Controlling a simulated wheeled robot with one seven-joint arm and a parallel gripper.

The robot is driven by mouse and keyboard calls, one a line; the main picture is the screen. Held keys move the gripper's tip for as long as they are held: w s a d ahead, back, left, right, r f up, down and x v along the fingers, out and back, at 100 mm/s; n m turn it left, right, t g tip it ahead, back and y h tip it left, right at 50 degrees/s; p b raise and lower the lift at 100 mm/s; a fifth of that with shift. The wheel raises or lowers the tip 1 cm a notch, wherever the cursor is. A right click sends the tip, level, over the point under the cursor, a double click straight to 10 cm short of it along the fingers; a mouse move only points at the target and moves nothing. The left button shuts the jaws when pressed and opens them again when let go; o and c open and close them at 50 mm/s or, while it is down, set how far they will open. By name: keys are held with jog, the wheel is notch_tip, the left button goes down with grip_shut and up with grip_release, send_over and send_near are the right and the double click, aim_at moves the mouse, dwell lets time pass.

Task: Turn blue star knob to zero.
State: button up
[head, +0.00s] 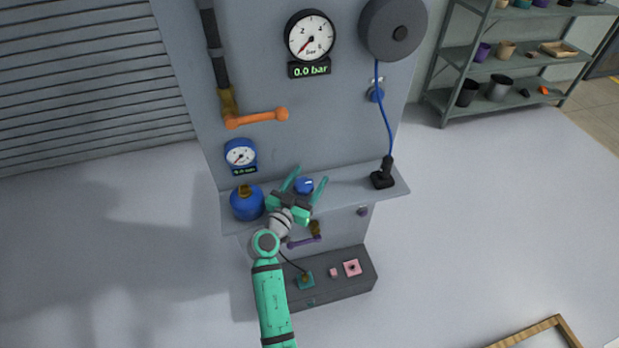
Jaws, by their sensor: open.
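My gripper (309,176) has its two teal fingers apart, pointing away from me over the shelf of the grey panel.
A blue tank (246,203) stands left of my gripper. A black plug-like device (383,175) with a blue cable stands at right. An orange lever (257,118) sticks out above. A large gauge (310,37) reads 0.0 bar. A grey box (330,290) lies below.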

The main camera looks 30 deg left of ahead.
jog(key=shift+w, duration=0.3)
jog(key=c, duration=1.1)
jog(key=shift+o, duration=0.2)
jog(key=shift+f+n+y, duration=0.1)
jog(key=shift+n+y, duration=0.2)
jog(key=shift+y, duration=0.2)
jog(key=shift+s+a+n+y, duration=0.1)
jog(key=shift+a+n+y, duration=0.15)
jog(key=shift+n+y, duration=0.25)
jog(key=o, duration=1.1)
jog(key=shift+c, duration=0.2)
jog(key=shift+s, duration=0.1)
